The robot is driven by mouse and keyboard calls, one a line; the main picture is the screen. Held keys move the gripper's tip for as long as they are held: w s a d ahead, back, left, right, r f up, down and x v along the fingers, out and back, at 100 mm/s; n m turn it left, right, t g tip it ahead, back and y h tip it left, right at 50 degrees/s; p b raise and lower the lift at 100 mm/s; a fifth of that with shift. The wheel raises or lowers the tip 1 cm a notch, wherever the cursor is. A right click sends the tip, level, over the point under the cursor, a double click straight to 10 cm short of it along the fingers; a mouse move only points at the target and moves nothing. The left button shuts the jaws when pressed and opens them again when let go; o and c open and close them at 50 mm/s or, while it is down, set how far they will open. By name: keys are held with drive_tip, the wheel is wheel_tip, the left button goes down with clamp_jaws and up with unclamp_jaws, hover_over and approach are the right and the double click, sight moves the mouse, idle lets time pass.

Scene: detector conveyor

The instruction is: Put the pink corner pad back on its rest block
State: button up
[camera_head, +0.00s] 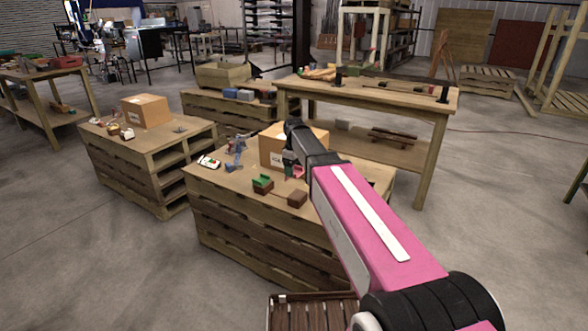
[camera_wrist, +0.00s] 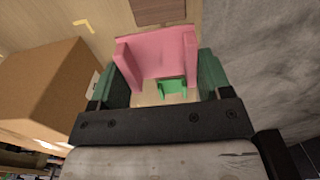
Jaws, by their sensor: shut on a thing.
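The pink corner pad (camera_wrist: 155,55) is between the two green fingers of my gripper (camera_wrist: 163,82), which is shut on it. The pad also shows in the head view (camera_head: 298,172), just below my gripper (camera_head: 291,164) and partly hidden by it. A bare brown block (camera_head: 297,198) lies on the pallet-stack top in front of the pad. A brown block also shows at the top edge of the wrist view (camera_wrist: 158,10), beyond the pad. A green corner pad (camera_head: 262,182) sits on another block to the left. A small green piece (camera_wrist: 172,88) shows below the pink pad in the wrist view.
A cardboard box (camera_head: 272,150) stands close behind my gripper; it fills the left of the wrist view (camera_wrist: 45,95). A blue item (camera_head: 238,148) and a small white device (camera_head: 209,162) lie to the left. A wooden table (camera_head: 380,92) stands behind.

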hover_over(294, 193)
drive_tip(key=shift+f, duration=2.7)
drive_tip(key=shift+f, duration=2.2)
drive_tip(key=o, duration=1)
drive_tip(key=shift+r, duration=0.1)
wheel_tip(294, 193, up, 10)
drive_tip(key=shift+r, duration=0.25)
